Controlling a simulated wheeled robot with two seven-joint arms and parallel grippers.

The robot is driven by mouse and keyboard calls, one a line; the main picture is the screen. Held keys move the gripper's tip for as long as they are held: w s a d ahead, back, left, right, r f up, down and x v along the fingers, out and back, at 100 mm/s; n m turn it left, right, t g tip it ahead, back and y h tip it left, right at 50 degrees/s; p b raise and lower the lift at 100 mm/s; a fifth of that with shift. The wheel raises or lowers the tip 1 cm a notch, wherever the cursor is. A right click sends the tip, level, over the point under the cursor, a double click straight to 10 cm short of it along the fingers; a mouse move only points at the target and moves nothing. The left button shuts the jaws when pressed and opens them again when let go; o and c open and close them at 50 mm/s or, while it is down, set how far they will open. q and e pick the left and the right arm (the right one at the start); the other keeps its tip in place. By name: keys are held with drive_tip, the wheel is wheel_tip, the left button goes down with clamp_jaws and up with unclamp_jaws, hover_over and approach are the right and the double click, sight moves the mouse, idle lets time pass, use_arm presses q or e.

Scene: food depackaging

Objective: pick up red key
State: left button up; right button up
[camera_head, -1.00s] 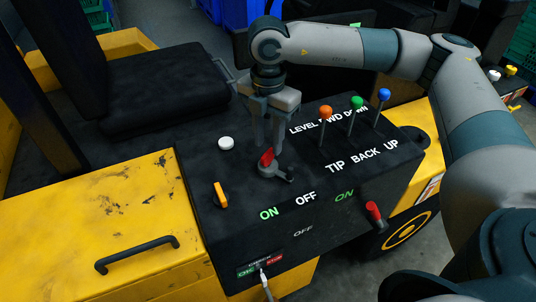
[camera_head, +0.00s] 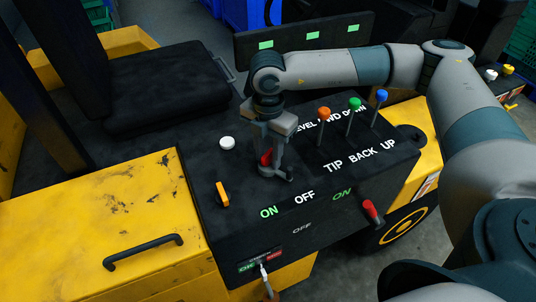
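The red key (camera_head: 266,157) stands in a dark round switch on top of the black control panel, left of the OFF lettering. My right gripper (camera_head: 271,168) points down over it. Its fingers reach down on either side of the key and partly hide it. The gap between the fingers looks about as wide as before, so the gripper appears open around the key; contact is not clear. My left gripper is not in view.
Orange (camera_head: 324,113), green (camera_head: 354,104) and blue (camera_head: 381,96) knobbed levers stand right of the gripper. A white button (camera_head: 227,143) and a yellow switch (camera_head: 222,194) lie to its left. A red-handled switch (camera_head: 371,209) sticks out of the panel's front.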

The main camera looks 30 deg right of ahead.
sight(268, 152)
idle(0.4)
clamp_jaws()
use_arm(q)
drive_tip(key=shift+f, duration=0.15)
use_arm(e)
drive_tip(key=shift+r, duration=0.1)
